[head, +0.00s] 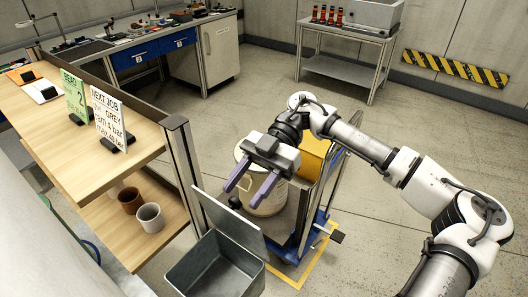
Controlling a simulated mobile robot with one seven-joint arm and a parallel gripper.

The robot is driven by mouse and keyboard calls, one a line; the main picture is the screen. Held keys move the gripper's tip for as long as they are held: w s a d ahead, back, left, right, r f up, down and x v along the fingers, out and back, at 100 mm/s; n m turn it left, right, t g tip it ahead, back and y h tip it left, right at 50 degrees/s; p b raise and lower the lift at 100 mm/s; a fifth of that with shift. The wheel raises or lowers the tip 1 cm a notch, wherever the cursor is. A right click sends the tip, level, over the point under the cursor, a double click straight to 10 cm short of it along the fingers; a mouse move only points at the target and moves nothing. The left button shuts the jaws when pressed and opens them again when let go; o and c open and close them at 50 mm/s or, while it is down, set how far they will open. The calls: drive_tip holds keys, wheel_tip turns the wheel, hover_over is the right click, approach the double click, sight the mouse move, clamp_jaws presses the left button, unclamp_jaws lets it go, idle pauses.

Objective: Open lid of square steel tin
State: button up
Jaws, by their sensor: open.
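The square steel tin (205,278) is a dark grey metal box at the bottom centre. Its top is open and its inside looks empty. Its flat grey lid (228,225) stands raised, tilted up along the tin's far side. A black round knob (235,202) shows at the lid's upper edge. My gripper (240,199) is open, with two purple fingers pointing down and toward the tin. The knob appears between the fingertips; I cannot tell whether they touch it. No gripped thing shows.
A pale drum (270,198) stands behind my gripper on a blue trolley (318,222), beside a yellow container (312,158). A wooden shelf unit (120,170) with signs and cups (150,217) is close on the left. Open floor (400,240) lies to the right.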

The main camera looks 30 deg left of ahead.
drive_tip(key=v, duration=1.2)
drive_tip(key=shift+w, duration=0.15)
drive_tip(key=shift+r, duration=0.15)
